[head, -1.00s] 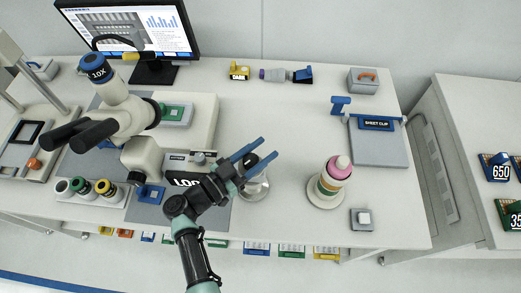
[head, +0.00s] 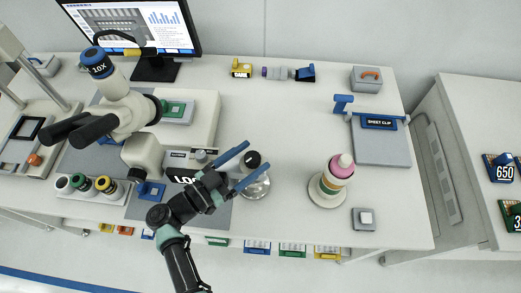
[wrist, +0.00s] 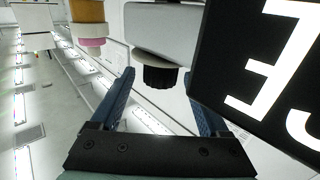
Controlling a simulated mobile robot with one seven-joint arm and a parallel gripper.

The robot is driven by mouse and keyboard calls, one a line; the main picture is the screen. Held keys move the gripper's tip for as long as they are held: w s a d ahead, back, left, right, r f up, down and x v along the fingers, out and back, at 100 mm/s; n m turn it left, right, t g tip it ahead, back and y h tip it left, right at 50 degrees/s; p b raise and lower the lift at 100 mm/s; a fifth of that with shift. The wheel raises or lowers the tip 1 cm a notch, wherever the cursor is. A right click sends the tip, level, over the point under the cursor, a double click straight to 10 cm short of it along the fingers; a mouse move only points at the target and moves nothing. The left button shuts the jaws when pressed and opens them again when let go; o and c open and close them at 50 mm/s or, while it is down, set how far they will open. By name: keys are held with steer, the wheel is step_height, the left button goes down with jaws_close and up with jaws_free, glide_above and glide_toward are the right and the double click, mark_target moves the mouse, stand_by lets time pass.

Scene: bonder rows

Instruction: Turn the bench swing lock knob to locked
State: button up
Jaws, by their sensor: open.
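My gripper (head: 257,155) is open and empty, up and to the right of the block. In the wrist view, which looks upside down, a dark ribbed knob (wrist: 160,76) on a pale collar shows between the open fingers, apart from them. A grey housing (wrist: 165,28) adjoins it, with the lettered sign (wrist: 265,70) close on the right. The knob's setting is unclear.
The microscope (head: 128,110) rises at the left. The bench middle behind the flask is clear.

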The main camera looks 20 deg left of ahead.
steer(key=b+v, duration=0.1)
steer(key=v, duration=0.8)
steer(key=shift+b, duration=0.4)
steer(key=shift+w, duration=0.1)
